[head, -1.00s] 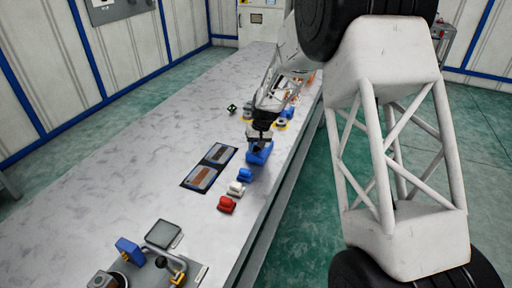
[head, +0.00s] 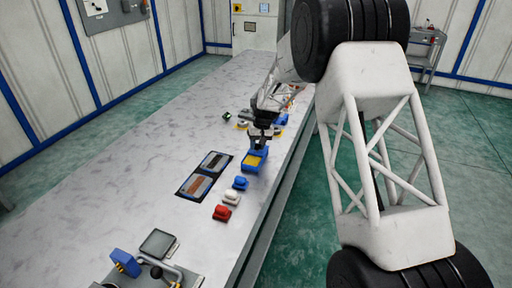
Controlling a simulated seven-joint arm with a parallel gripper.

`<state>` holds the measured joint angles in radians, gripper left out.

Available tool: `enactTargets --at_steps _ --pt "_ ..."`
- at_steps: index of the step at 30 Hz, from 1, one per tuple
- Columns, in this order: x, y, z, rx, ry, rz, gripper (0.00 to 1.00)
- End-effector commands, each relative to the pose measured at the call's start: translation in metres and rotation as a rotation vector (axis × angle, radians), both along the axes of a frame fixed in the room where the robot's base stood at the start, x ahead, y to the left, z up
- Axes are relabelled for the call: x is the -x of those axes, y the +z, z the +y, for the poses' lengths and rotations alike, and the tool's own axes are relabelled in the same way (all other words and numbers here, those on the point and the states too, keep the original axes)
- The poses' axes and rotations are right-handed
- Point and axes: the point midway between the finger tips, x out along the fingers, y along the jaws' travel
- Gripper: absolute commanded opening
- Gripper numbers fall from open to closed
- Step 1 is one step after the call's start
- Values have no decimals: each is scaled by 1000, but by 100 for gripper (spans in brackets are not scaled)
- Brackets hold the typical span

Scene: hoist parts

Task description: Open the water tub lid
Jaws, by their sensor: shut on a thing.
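The water tub (head: 249,169) is a small blue box on the bench in the middle of the head view. Its top shows a yellowish inside. My gripper (head: 262,139) is just behind and above the tub, pointing down. It is shut on the blue lid (head: 262,149), which stands raised at the tub's far side. The fingertips and the lid's edge are small and partly hidden, so the exact grip is unclear.
A dark two-part tray (head: 204,174) lies to the left. A fixture (head: 158,243) stands at the near end. The bench's left side is clear.

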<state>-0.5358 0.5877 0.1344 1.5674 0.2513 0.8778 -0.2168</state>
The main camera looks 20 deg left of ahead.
Motion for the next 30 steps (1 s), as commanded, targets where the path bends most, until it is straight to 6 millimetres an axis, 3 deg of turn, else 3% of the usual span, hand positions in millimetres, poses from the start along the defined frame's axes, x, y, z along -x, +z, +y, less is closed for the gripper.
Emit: enactTargets --at_steps 2,3,8,20,30 --pt "0 0 0 1 0 1 0" --pt "0 0 0 1 0 1 34" --pt "0 0 0 1 0 1 56" --pt "0 4 -1 0 0 0 56" --pt "-4 37 -6 -1 0 -1 56"
